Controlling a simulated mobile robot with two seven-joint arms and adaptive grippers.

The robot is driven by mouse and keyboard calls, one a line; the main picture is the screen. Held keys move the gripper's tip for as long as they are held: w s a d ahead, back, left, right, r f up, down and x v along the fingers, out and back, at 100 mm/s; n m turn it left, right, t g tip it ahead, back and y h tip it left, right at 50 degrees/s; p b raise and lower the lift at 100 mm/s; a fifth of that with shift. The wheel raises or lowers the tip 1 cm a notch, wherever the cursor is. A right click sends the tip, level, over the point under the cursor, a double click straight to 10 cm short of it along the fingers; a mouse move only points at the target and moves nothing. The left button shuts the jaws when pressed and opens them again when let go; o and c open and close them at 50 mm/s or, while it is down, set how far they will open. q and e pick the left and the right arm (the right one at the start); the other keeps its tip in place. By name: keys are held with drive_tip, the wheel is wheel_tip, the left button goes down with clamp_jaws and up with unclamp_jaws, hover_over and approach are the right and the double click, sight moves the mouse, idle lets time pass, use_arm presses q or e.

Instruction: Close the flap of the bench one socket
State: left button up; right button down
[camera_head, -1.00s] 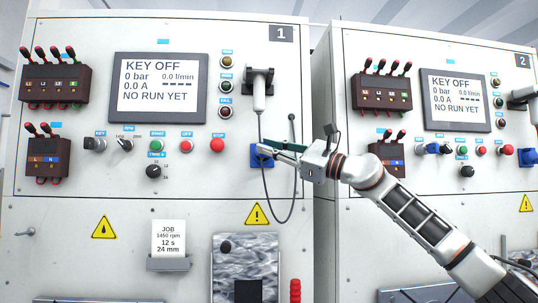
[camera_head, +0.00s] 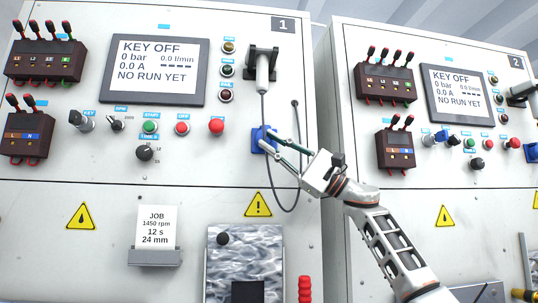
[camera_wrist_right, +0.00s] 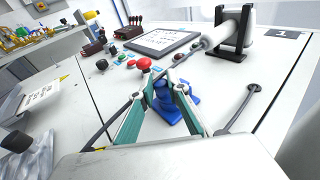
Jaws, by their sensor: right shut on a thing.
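The bench one socket (camera_head: 258,135) is a small blue fitting on the panel of bench 1, right of the red stop button. In the right wrist view the socket (camera_wrist_right: 192,117) shows its blue base, with a raised blue part between my fingers that looks like its flap (camera_wrist_right: 162,88). My right gripper (camera_head: 268,142) reaches it from the lower right. Its fingertips (camera_wrist_right: 163,82) are shut on this blue part, which they partly hide. The exact angle of the flap is hard to tell. My left gripper is in neither view.
A grey plug (camera_head: 262,75) sits in a black holder above the socket. Its dark cable (camera_head: 290,205) loops down close behind my right fingers. The red stop button (camera_head: 216,126) is left of the socket. Bench 2 (camera_head: 350,100) stands at the right.

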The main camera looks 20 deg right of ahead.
drive_tip(key=shift+w+f+n, duration=0.1)
drive_tip(key=shift+n, duration=0.4)
drive_tip(key=c, duration=2)
unclamp_jaws()
drive_tip(key=shift+o, duration=0.2)
drive_tip(key=v, duration=1.2)
drive_tip(key=shift+w+g+y, duration=0.15)
drive_tip(key=shift+g+y, duration=0.15)
drive_tip(key=shift+g, duration=0.1)
